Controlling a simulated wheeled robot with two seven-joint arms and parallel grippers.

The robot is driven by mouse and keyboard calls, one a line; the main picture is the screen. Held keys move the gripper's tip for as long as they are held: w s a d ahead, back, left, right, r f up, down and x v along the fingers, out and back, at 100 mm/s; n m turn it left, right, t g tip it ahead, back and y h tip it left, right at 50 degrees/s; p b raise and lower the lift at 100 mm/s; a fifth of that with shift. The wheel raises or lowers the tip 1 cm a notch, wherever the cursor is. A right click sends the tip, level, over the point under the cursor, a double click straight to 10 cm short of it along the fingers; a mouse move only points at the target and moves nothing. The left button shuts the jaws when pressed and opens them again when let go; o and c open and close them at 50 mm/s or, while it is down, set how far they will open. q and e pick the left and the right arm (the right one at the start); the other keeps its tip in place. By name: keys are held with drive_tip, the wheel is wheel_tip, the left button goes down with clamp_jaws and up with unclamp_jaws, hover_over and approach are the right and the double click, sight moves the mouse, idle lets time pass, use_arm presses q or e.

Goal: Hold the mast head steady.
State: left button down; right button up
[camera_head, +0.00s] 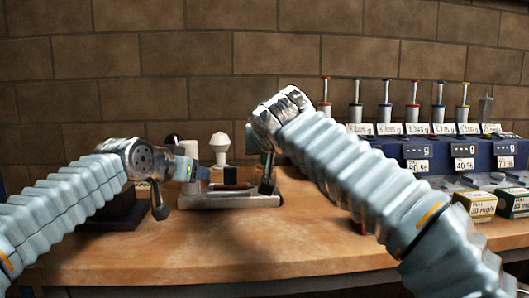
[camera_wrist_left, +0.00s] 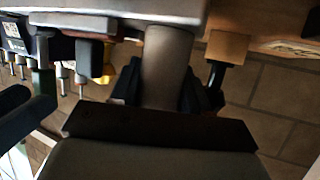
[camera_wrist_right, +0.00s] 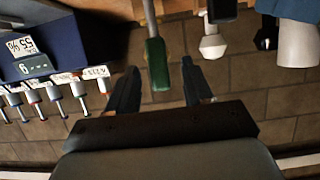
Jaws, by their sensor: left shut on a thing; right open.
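In the left wrist view my left gripper (camera_wrist_left: 165,92) has its two dark fingers on either side of a smooth grey cylinder (camera_wrist_left: 165,60), possibly the mast head, and is shut on it. The cylinder meets a pale grey body (camera_wrist_left: 120,12) at the picture's top edge. In the head view the left gripper (camera_head: 203,174) is beside a low grey fixture (camera_head: 225,202) on the bench; its hold is hidden there. My right gripper (camera_head: 267,184) points down at the fixture's right end. In the right wrist view it (camera_wrist_right: 160,88) is open, with a green-handled tool (camera_wrist_right: 156,62) ahead of its fingers.
A white knobbed piece (camera_head: 220,143) stands behind the fixture. A blue dispenser bank (camera_head: 455,155) with several plungers and labels fills the right back. Small labelled boxes (camera_head: 477,205) stand before it. The wooden bench (camera_head: 215,245) is clear in front. A brick wall (camera_head: 150,70) closes the back.

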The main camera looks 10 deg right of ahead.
drive_tip(key=v, duration=0.6)
use_arm(q)
drive_tip(key=shift+c, duration=2.4)
unclamp_jaws()
drive_tip(key=shift+s, duration=0.1)
